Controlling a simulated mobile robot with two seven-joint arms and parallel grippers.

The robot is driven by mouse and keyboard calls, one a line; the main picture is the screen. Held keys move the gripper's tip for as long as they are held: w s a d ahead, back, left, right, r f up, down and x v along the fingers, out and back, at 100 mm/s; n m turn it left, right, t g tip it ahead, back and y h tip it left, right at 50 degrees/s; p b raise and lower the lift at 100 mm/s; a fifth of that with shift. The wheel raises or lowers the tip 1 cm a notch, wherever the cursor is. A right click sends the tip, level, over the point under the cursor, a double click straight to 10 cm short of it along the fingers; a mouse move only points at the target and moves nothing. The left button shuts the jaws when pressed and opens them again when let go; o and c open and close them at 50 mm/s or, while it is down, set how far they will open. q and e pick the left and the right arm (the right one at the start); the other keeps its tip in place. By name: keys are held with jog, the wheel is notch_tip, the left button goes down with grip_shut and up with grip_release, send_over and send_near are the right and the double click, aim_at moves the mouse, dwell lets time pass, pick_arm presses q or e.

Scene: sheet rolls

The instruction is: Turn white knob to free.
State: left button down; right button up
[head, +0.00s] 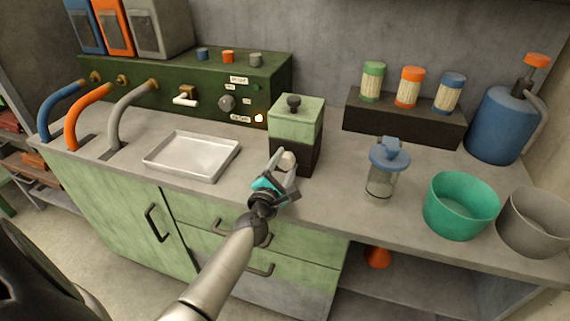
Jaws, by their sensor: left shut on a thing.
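My right gripper is not in view.
A metal tray (192,156) lies left of the canister. A glass jar with a blue lid (388,155), a green bowl (460,206) and a grey bowl (532,221) stand to the right. A green control panel (180,85) stands behind, with hoses (90,113) at left.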

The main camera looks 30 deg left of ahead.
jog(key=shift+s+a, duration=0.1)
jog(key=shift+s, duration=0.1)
pick_arm(q)
jog(key=shift+c, duration=1.3)
grip_release()
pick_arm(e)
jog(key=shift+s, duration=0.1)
pick_arm(q)
jog(key=shift+s+d, duration=0.2)
jog(key=shift+s, duration=0.45)
jog(key=v, duration=1.4)
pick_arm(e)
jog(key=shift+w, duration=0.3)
pick_arm(q)
jog(key=shift+a, duration=0.1)
